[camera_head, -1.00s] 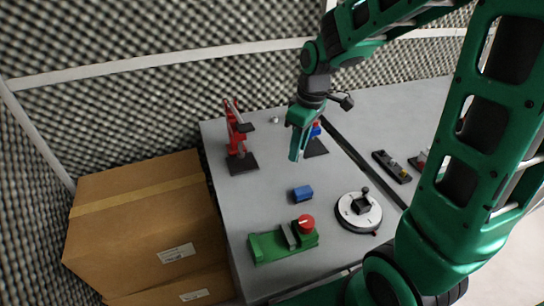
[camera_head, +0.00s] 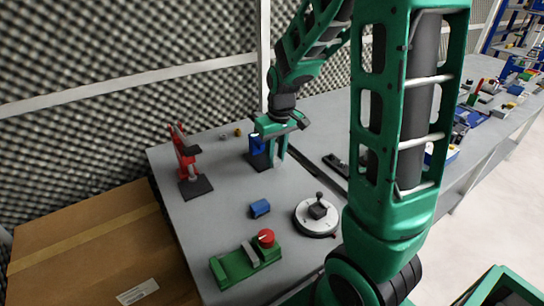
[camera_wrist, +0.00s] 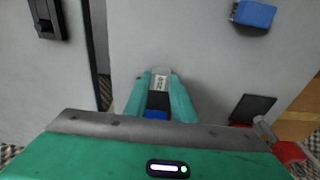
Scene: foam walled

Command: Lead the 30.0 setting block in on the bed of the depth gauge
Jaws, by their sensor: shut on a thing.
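In the wrist view a small pale block with printed marks (camera_wrist: 160,80), apparently the setting block, sits between the fingertips of my gripper (camera_wrist: 160,77). Its number is too small to read. In the head view my gripper (camera_head: 277,158) points down beside the blue gauge stand (camera_head: 256,144), which seems to be the depth gauge. The stand's dark base (camera_head: 259,161) lies just left of the fingers. In the wrist view dark (camera_wrist: 158,101) and blue (camera_wrist: 155,114) parts show between the fingers, behind the block. Whether the block touches the bed cannot be told.
A red stand (camera_head: 182,150) is at the left. A blue block (camera_head: 260,208), a round white dial (camera_head: 306,222) and a green fixture with a red knob (camera_head: 235,267) stand nearer. A dark tray (camera_head: 335,164) is to the right. Bare table lies between them.

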